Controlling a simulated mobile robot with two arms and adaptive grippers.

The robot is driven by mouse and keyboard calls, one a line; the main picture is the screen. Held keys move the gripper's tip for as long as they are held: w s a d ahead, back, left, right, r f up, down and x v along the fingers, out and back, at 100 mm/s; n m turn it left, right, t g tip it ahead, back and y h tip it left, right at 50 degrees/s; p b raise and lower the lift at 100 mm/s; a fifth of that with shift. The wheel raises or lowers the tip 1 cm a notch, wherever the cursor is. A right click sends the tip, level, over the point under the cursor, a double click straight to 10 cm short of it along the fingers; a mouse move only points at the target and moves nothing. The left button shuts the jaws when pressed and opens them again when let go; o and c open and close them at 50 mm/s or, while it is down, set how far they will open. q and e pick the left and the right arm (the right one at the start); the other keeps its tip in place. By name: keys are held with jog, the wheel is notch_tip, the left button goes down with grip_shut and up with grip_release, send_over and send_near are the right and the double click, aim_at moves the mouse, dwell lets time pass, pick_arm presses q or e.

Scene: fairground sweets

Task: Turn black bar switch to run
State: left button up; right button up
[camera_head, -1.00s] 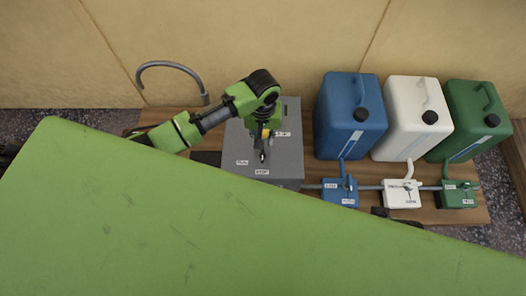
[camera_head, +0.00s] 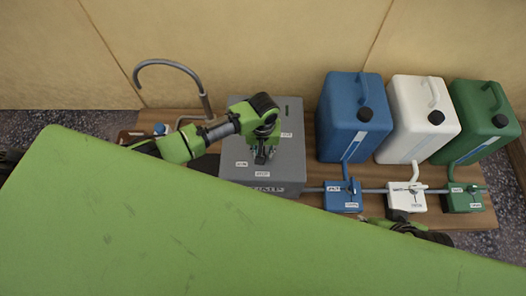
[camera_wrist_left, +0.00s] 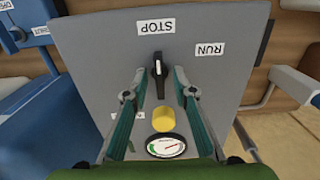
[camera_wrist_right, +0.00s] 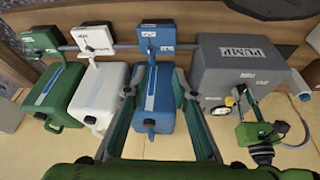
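The grey pump box (camera_head: 293,165) stands on the wooden board left of the jugs. In the left wrist view, the black bar switch (camera_wrist_left: 160,78) on its top points toward the STOP label (camera_wrist_left: 156,27). The RUN label (camera_wrist_left: 210,49) is to the right of it. My left gripper (camera_wrist_left: 159,75) is open, with one finger on each side of the bar; contact cannot be told. In the head view my left gripper (camera_head: 262,156) covers the switch. My right gripper (camera_wrist_right: 155,90) is open and empty, facing the jugs and valve boxes.
A yellow button (camera_wrist_left: 163,119) and a round gauge (camera_wrist_left: 166,146) sit near the switch. Blue (camera_head: 350,115), white (camera_head: 410,120) and green (camera_head: 480,118) jugs stand right, with valve boxes along a pipe. A curved grey spout (camera_head: 170,65) rises at left. A green panel (camera_head: 200,235) hides the foreground.

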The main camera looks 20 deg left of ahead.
pick_arm(q)
grip_shut()
jog(key=shift+s+r+m+p, duration=0.1)
jog(key=shift+r+m+p, duration=0.05)
jog(key=shift+m+p, duration=1)
jog(key=m+p, duration=0.2)
jog(key=m, duration=0.1)
jog(key=shift+p, duration=0.4)
jog(key=m+p, duration=0.2)
jog(key=m, duration=0.3)
jog(key=shift+f+m+p, duration=0.2)
jog(key=shift+m+p, duration=0.3)
jog(key=shift+m, duration=1.35)
pick_arm(e)
jog(key=s+f+g, duration=0.1)
jog(key=s+f, duration=0.2)
jog(key=f, duration=1.5)
jog(key=shift+d+f+g, duration=0.15)
jog(key=shift+f+g, duration=0.05)
jog(key=shift+g, duration=0.2)
jog(key=shift+s, duration=0.1)
